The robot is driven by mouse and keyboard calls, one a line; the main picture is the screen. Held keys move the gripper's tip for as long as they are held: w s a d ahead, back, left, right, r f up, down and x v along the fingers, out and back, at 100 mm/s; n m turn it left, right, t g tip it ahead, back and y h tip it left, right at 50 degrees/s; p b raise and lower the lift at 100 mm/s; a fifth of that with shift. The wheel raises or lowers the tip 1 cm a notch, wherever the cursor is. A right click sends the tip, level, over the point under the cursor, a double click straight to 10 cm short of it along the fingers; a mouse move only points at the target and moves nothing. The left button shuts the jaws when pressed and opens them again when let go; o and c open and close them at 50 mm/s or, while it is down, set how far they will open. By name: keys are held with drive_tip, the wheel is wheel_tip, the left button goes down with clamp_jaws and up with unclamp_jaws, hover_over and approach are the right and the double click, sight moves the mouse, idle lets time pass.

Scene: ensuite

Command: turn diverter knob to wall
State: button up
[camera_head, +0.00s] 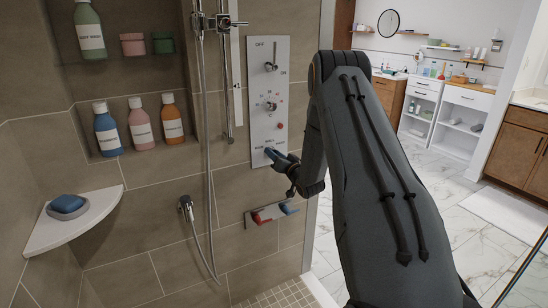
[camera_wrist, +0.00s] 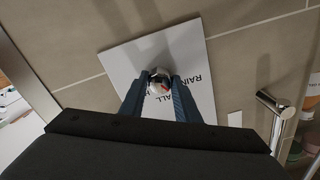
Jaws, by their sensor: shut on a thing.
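The white shower control panel (camera_head: 265,95) is on the tiled wall. It carries an OFF/ON lever, a middle dial, a red button and a lower row of labels. The diverter knob (camera_wrist: 158,78), round and metallic with a red mark, sits at the panel's lower end in the wrist view. My gripper (camera_wrist: 160,85) is shut on this knob, with one blue finger at each side. Printed words show around it: "RAIN" is readable and "ALL" partly so; the rest is covered. In the head view my gripper (camera_head: 276,157) hides the knob.
A hand-shower hose (camera_head: 209,190) and rail hang left of the panel. A small wall rack (camera_head: 270,214) with red and blue items is just below my gripper. Bottles (camera_head: 140,124) fill a niche at left; a corner shelf (camera_head: 85,225) holds soap.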

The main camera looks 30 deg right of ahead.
drive_tip(key=m+b, duration=0.1)
drive_tip(key=m, duration=0.5)
drive_tip(key=shift+m, duration=0.3)
idle(0.4)
drive_tip(key=o, duration=1)
drive_tip(key=shift+o, duration=0.2)
drive_tip(key=shift+s, duration=0.1)
drive_tip(key=s+b, duration=0.1)
drive_tip(key=s, duration=0.6)
drive_tip(key=shift+s+d+b, duration=0.2)
drive_tip(key=shift+s+b, duration=0.1)
drive_tip(key=shift+b, duration=0.1)
